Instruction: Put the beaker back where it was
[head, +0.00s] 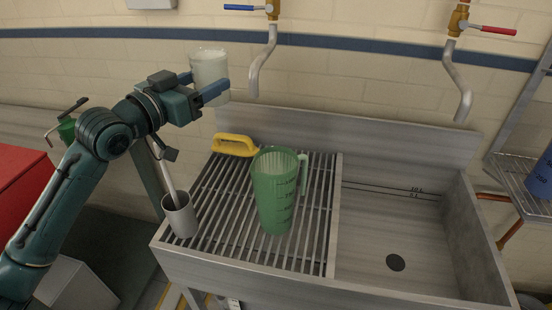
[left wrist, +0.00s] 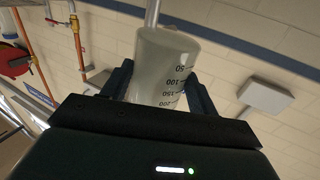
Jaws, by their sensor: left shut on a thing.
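A clear beaker (head: 209,72) with whitish contents is held in the air by my left gripper (head: 205,92), above the back left of the sink unit. My left gripper is shut on it, one finger on each side. In the left wrist view the beaker (left wrist: 165,68) shows dark volume marks between the two fingers (left wrist: 158,92). The slatted draining rack (head: 318,215) lies below and to the right of the gripper. My right gripper is not in view.
On the rack stand a green measuring jug (head: 274,190), a yellow-handled brush or scrubber (head: 235,145) and a grey metal cup (head: 181,216) with a rod in it. The sink basin (head: 385,230) is empty. Pipe spouts (head: 262,62) hang behind. A red box (head: 20,190) is at left.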

